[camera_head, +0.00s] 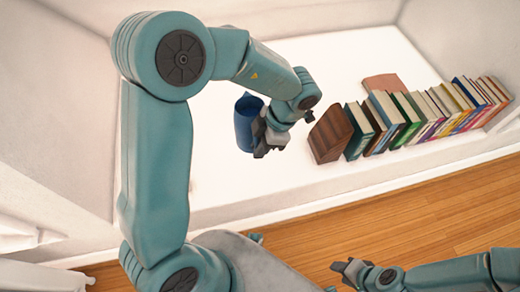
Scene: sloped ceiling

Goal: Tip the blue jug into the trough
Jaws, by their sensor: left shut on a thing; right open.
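The blue jug (244,122) is in the middle of the head view, over the white ledge. My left gripper (262,146) is shut on it from the right side. The jug looks close to upright with a slight lean; its contents and handle cannot be made out. I cannot tell whether its base touches the ledge. My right gripper (340,268) is at the bottom, over the wood floor, open and empty, well away from the jug. I see no trough that I can make out in this view.
A row of several books (420,112) stands on the white ledge (350,75) to the right of the jug, with a brown bookend-like block (329,135) nearest. The ledge left of the jug looks clear. The wooden floor (400,220) lies below the ledge's front edge.

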